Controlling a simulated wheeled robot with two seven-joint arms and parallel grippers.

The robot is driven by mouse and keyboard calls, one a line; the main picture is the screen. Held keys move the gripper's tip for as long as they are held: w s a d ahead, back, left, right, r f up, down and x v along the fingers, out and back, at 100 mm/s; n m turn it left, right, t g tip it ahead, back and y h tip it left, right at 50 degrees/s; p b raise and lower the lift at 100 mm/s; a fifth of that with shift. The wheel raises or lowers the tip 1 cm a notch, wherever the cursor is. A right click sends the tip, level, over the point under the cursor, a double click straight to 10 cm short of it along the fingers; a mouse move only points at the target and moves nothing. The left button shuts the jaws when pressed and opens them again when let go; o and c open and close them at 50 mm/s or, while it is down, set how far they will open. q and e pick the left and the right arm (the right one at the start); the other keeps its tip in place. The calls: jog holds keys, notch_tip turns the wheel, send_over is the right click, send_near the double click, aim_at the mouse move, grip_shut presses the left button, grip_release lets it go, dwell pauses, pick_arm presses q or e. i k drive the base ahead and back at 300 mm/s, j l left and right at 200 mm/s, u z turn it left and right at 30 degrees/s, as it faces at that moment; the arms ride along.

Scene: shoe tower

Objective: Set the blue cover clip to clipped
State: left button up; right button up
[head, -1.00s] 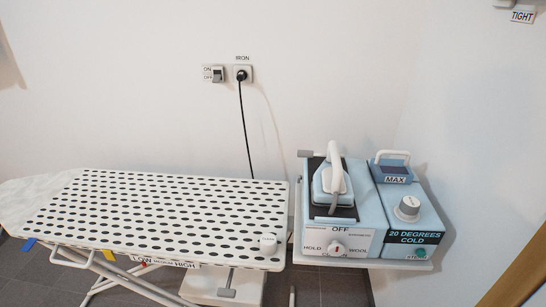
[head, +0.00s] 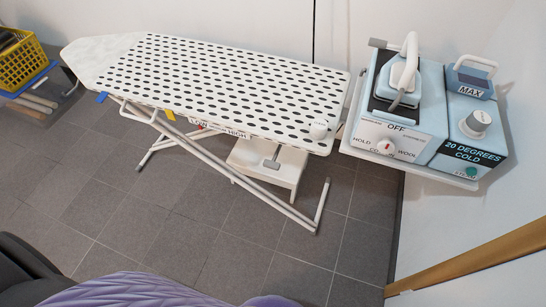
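The blue cover clip (head: 102,97) is a small blue tab at the front left edge of the ironing board (head: 118,82), on its white, black-dotted cover. It hangs slightly below the edge. It is too small to tell whether it is clipped. A yellow tab (head: 170,114) sits farther right along the same edge. Neither of my grippers is in view.
A steam station with an iron (head: 403,75) stands on a shelf at the right. A yellow basket (head: 22,62) is at the far left. Crossed board legs (head: 230,170) stand on grey tiles.

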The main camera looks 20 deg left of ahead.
aim_at(101, 98)
jog(key=k+j, duration=0.1)
jog(key=j, duration=0.2)
jog(key=k+j, duration=0.1)
jog(key=j, duration=0.15)
jog(key=u, duration=1.65)
jog(key=z, duration=1.7)
jog(key=u, duration=1.7)
